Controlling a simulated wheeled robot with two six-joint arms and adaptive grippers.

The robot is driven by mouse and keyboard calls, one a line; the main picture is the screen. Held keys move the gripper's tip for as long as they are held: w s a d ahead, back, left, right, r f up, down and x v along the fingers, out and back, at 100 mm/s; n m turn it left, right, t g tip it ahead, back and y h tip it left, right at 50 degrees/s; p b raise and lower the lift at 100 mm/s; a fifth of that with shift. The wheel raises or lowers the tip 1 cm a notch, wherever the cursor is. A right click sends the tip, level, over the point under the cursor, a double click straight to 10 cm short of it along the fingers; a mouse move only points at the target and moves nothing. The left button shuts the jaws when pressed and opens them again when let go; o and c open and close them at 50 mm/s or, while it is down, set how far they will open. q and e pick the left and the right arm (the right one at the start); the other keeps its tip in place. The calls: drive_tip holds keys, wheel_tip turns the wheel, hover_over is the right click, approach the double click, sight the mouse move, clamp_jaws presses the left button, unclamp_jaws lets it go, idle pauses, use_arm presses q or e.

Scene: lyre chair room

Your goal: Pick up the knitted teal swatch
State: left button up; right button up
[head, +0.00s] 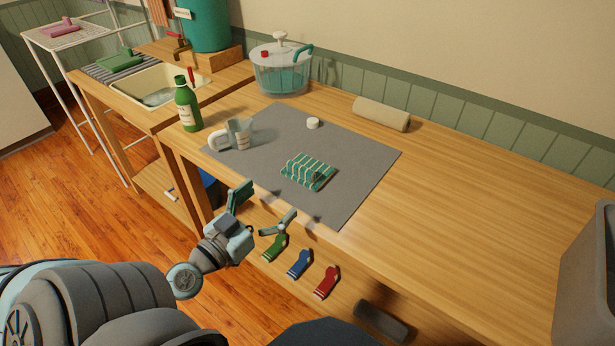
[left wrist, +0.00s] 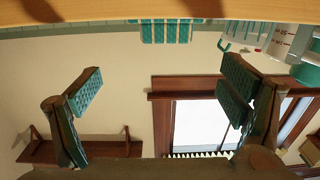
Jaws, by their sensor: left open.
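The knitted teal swatch (head: 308,171), teal with pale stripes, lies on the grey mat (head: 365,165) on the wooden table, its middle raised in a fold. My left gripper (head: 259,211) is open and empty, to the left and nearer than the swatch in the head view, by the table's front edge. It does not touch the swatch. In the left wrist view, both teal-padded fingers (left wrist: 165,98) stand wide apart. The swatch (left wrist: 166,32) shows at the top, between and beyond them. My right gripper is not in view.
A clear measuring cup (head: 239,134), a green bottle (head: 187,104) and a small white disc (head: 313,123) stand around the mat's left and back. A beige roll (head: 381,113) lies behind. Small socks (head: 299,264) show along the front. The table's right part is clear before a grey bin (head: 590,285).

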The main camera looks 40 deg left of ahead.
sight(298, 169)
use_arm(q)
drive_tip(key=w, duration=0.6)
drive_tip(key=shift+w+a, duration=0.35)
drive_tip(key=shift+w, duration=0.05)
drive_tip(key=w, duration=0.2)
drive_tip(key=w+p, duration=0.1)
drive_tip(key=w, duration=0.1)
drive_tip(key=shift+w+a+r, duration=0.1)
drive_tip(key=shift+a+r, duration=0.05)
drive_tip(key=shift+a, duration=0.25)
drive_tip(key=shift+w, duration=0.15)
drive_tip(key=shift+f, duration=0.2)
drive_tip(key=shift+c, duration=0.7)
drive_tip(key=c, duration=1.1)
